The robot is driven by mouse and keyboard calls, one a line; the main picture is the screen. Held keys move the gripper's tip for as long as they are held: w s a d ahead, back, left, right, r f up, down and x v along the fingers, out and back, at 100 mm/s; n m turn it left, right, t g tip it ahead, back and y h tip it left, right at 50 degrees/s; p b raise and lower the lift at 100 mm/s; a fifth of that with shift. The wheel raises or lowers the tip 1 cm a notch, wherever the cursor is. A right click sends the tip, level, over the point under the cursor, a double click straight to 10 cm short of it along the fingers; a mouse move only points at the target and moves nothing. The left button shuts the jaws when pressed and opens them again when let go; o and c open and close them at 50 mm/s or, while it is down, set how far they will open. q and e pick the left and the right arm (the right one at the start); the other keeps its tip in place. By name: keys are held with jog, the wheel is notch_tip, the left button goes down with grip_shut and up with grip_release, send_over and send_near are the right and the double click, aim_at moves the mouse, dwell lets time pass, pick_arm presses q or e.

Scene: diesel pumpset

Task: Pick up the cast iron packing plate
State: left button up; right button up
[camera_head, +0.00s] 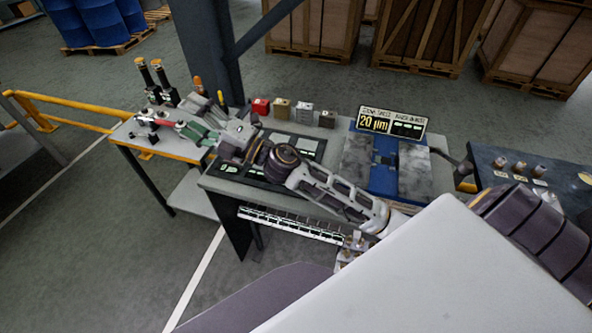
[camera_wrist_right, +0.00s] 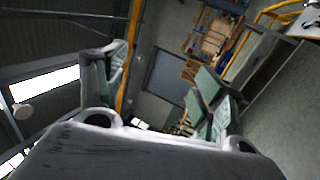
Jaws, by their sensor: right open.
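My right gripper (camera_head: 205,132) reaches over the left end of the grey workbench (camera_head: 228,190), near the gap to the smaller table on the left. In the right wrist view the two green-padded fingers (camera_wrist_right: 166,88) stand wide apart with nothing between them. A dark mat (camera_head: 312,148) with several flat grey-green pieces (camera_head: 303,143) lies on the bench, partly hidden behind my right arm. I cannot tell which piece, if any, is the cast iron packing plate. My left gripper is not in view.
Red, gold and grey blocks (camera_head: 281,107) stand along the bench's back edge. A sign reading 20 µm (camera_head: 390,121) stands behind a blue and grey plate (camera_head: 384,178). A steel column (camera_head: 210,50) rises behind the bench. The left table (camera_head: 120,131) holds tools and black-handled upright items.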

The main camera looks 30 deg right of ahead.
jog(key=s+a+f+n+g+y, duration=0.3)
jog(key=a+f+n+g, duration=0.25)
jog(key=n+g, duration=0.65)
jog(key=d+f+n+g+h, duration=0.3)
jog(key=d+f+n+h, duration=0.25)
jog(key=f, duration=0.25)
jog(key=d+f+g+h, duration=0.1)
jog(key=d+h, duration=0.5)
jog(key=d, duration=0.7)
jog(key=w+d+f+g+h, duration=0.1)
jog(key=d+h, duration=0.5)
jog(key=d, duration=0.7)
jog(key=shift+w+d+f, duration=0.25)
jog(key=shift+w+f, duration=0.05)
jog(key=shift+f, duration=0.2)
jog(key=shift+f+n, duration=0.15)
jog(key=shift+n, duration=0.1)
jog(key=shift+f+p, duration=0.5)
jog(key=shift+f, duration=3.65)
